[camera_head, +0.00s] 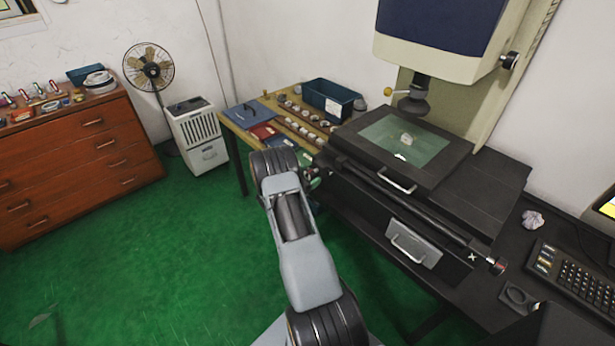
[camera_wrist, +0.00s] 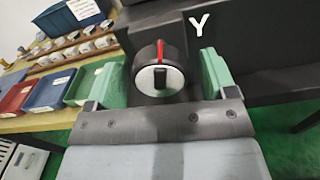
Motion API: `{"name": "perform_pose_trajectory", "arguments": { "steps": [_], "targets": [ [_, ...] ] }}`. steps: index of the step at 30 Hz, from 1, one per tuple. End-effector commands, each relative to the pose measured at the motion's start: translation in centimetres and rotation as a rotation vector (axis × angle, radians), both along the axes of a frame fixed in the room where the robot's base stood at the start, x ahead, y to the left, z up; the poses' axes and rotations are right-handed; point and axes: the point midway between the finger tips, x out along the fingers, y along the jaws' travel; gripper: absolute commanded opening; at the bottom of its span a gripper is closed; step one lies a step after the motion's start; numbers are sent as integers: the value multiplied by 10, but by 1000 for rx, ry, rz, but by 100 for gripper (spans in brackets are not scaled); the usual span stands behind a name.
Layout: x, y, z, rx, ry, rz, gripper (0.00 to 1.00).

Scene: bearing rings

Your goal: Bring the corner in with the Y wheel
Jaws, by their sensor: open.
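The Y wheel (camera_wrist: 172,52) is a dark round knob with a pale face, a black grip bar and a red line at its top. It sits in the middle of the wrist view, below a white letter Y. My gripper (camera_wrist: 160,74) is open, with one green jaw on each side of the wheel. A gap shows between the wheel and the right jaw; the left jaw is closer, and I cannot tell if it touches. In the head view a small pale part (camera_head: 408,138) sits on the green glass stage (camera_head: 385,133). Its corner is too small to make out.
The X wheel (camera_head: 497,266) is at the machine's front right. The microscope head (camera_head: 412,104) hangs over the stage. A side table (camera_head: 238,146) holds trays, rings and a blue bin (camera_head: 330,98). A keypad (camera_head: 570,275) lies at right. Green floor (camera_head: 150,260) is open at left.

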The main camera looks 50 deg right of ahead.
Motion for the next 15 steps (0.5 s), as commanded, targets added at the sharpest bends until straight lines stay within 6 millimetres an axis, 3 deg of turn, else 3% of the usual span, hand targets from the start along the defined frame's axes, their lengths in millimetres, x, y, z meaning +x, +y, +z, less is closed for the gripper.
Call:
{"name": "perform_pose_trajectory", "arguments": {
  "steps": [5,15],
  "targets": [
    [0,0,0,0,0,0,78],
    [0,0,0,0,0,-1,45]
  ]
}}
